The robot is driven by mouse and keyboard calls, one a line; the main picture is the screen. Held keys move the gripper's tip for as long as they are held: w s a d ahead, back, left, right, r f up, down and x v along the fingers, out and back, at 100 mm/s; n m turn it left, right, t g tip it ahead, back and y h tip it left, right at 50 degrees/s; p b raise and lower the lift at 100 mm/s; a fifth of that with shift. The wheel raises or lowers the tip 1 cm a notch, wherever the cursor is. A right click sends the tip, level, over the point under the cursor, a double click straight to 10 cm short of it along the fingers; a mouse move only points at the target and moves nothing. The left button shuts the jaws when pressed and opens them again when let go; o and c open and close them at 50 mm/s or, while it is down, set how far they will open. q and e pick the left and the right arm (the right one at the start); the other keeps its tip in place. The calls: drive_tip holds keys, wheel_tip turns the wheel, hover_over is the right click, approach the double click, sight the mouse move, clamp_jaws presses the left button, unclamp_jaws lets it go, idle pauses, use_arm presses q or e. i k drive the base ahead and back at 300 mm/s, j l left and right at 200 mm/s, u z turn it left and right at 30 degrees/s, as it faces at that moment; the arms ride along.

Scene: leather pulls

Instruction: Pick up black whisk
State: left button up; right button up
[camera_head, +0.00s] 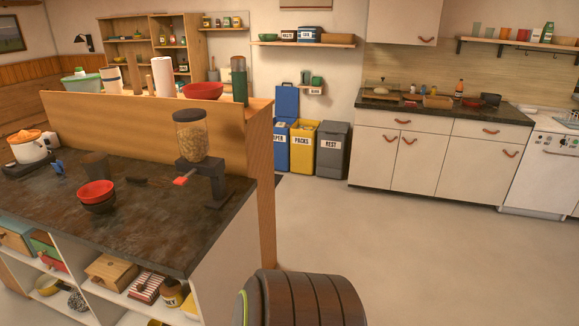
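I cannot make out a black whisk for certain. A small dark, flat item (140,181) lies on the dark countertop (130,224) at the left, too small to identify. A grey, wiry, rounded item (77,301) sits on the shelf under that counter, and I cannot tell what it is. Neither of my grippers shows in this view.
On the left counter stand a grain dispenser (190,134), red bowl (96,190) and orange-topped pot (28,147). A raised wooden ledge (150,125) backs it. Bins (303,147) and white cabinets (420,160) line the far wall. The floor (400,250) is clear.

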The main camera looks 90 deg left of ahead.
sight(130, 179)
drive_tip(key=u, duration=1.9)
